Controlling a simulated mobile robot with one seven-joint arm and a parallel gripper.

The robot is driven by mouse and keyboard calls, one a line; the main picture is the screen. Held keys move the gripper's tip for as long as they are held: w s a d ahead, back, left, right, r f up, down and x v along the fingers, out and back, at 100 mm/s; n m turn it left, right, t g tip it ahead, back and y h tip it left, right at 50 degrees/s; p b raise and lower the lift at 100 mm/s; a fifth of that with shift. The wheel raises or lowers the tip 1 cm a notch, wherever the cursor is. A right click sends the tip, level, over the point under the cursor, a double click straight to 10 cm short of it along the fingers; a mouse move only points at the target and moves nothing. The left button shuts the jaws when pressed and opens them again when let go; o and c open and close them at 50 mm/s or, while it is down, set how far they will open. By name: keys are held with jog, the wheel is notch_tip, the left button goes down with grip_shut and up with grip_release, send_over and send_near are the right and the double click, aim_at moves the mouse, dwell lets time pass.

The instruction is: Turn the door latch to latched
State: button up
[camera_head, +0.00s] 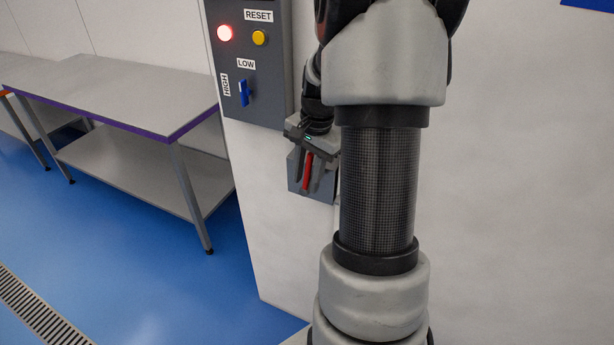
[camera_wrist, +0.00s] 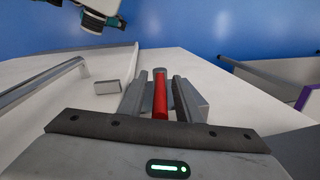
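The door latch has a red handle (camera_head: 307,172) on a grey plate (camera_head: 296,184), low on the pale wall below the control box. The handle hangs roughly downward, slightly tilted. My gripper (camera_head: 309,174) is at the latch, with one finger on each side of the red handle. In the wrist view the red handle (camera_wrist: 160,96) lies between the two fingers of my gripper (camera_wrist: 160,92). Narrow gaps show between the handle and the fingers, so the gripper looks open around it. Part of the plate is hidden behind the gripper.
A dark control box (camera_head: 262,85) with a lit red lamp, a yellow button and a blue switch (camera_head: 244,93) is just above my gripper. A grey table (camera_head: 110,92) stands at left. The wrist view shows a grey bar handle (camera_wrist: 42,82) and a small block (camera_wrist: 107,87).

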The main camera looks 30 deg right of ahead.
jog(key=r, duration=0.4)
jog(key=s+r, duration=0.1)
jog(key=r, duration=0.7)
jog(key=shift+s+d, duration=0.2)
jog(key=shift+d, duration=0.2)
